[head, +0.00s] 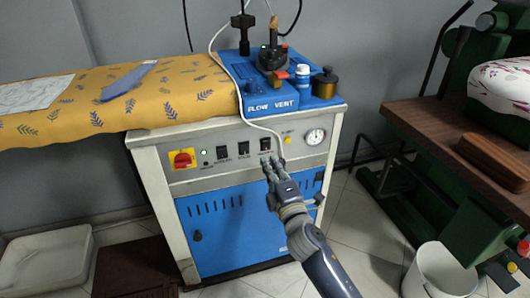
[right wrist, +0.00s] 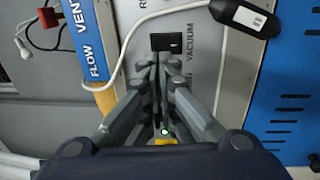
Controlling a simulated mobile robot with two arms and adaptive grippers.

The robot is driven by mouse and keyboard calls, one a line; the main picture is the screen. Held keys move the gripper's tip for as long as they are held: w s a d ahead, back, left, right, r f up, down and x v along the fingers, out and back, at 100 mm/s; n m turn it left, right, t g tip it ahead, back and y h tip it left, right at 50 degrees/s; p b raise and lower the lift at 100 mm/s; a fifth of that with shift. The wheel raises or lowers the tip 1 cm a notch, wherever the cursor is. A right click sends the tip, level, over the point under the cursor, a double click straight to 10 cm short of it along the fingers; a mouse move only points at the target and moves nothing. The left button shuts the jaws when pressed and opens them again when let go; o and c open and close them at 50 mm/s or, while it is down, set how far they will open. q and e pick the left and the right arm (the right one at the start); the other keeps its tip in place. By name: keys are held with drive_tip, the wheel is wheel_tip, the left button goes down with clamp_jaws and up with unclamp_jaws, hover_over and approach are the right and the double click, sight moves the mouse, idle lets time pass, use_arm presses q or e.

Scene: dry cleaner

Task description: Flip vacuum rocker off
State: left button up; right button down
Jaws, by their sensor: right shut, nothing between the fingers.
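The vacuum rocker (right wrist: 166,42) is a small black switch beside the printed word VACUUM in the right wrist view. In the head view, a black rocker (head: 265,144) sits at the right end of a row on the machine's white front panel (head: 205,172). My right gripper (head: 268,165) is shut and empty, its fingertips at the panel just below that rocker. In the right wrist view the closed fingertips (right wrist: 158,62) sit at the rocker's lower picture edge. I cannot tell whether they touch it or which way it is tipped. My left gripper is out of view.
Two more black rockers (head: 243,148) and a red-yellow knob (head: 182,159) are to the left. A pressure gauge (head: 315,136) is to the right. A white cord (head: 258,122) hangs over the panel to a black inline controller (right wrist: 245,14) near my gripper. A white bucket (head: 437,272) stands lower right.

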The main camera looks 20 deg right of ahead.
sight(266, 146)
drive_tip(key=w, duration=0.5)
drive_tip(key=shift+a+r, duration=0.1)
drive_tip(key=shift+r, duration=0.15)
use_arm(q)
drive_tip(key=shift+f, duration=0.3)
use_arm(e)
drive_tip(key=shift+w, duration=0.15)
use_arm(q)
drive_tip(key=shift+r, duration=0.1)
